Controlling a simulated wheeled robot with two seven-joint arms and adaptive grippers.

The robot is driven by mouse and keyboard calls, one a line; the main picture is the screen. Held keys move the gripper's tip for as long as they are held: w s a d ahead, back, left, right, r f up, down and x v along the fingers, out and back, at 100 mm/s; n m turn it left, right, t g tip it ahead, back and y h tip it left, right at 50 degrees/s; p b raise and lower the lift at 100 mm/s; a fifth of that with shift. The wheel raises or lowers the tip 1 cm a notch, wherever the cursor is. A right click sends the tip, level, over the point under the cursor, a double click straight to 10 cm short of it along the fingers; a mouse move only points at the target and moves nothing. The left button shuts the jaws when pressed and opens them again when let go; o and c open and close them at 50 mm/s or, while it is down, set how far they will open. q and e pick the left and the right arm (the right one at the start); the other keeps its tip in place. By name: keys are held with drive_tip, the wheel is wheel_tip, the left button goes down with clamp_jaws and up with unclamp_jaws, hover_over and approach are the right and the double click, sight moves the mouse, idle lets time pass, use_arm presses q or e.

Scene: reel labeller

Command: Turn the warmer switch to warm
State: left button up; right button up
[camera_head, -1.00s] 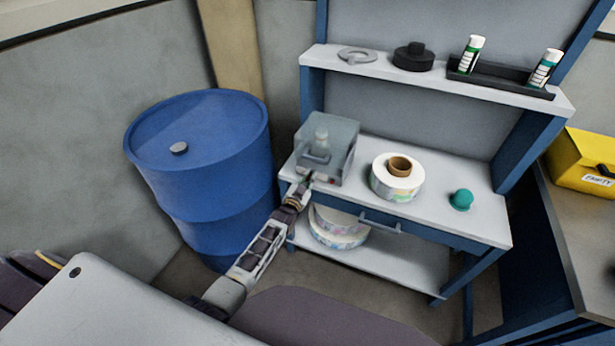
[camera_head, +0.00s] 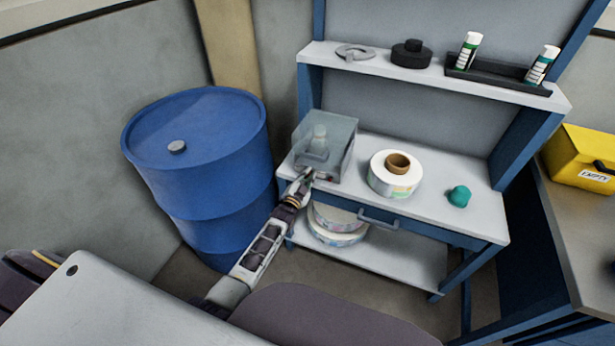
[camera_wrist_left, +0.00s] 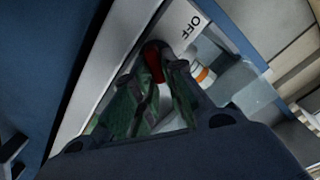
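The warmer (camera_head: 338,160) is a clear box with a pale bottle inside, at the left end of the white bench. Its front edge shows in the left wrist view with the printed word OFF (camera_wrist_left: 190,27). A dark red switch knob (camera_wrist_left: 154,58) sits just below that word. My left gripper (camera_head: 306,177) is at the warmer's front edge. In the left wrist view its two green-grey fingers (camera_wrist_left: 153,77) are apart, with the knob between their tips. Whether they press on it is not clear. In the head view the gripper hides the switch. My right gripper is not in view.
A blue drum (camera_head: 200,170) stands left of my arm. A label reel (camera_head: 394,177) and a teal knob-like thing (camera_head: 459,196) are on the bench. A drawer handle (camera_head: 378,218) juts out below. More reels (camera_head: 338,226) lie on the lower shelf.

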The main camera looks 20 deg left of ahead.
use_arm(q)
drive_tip(key=shift+o, duration=0.4)
drive_tip(key=shift+s, duration=0.15)
drive_tip(key=s, duration=1.1)
drive_tip(key=shift+s+a, duration=0.2)
drive_tip(key=shift+s, duration=0.15)
idle(0.3)
idle(0.6)
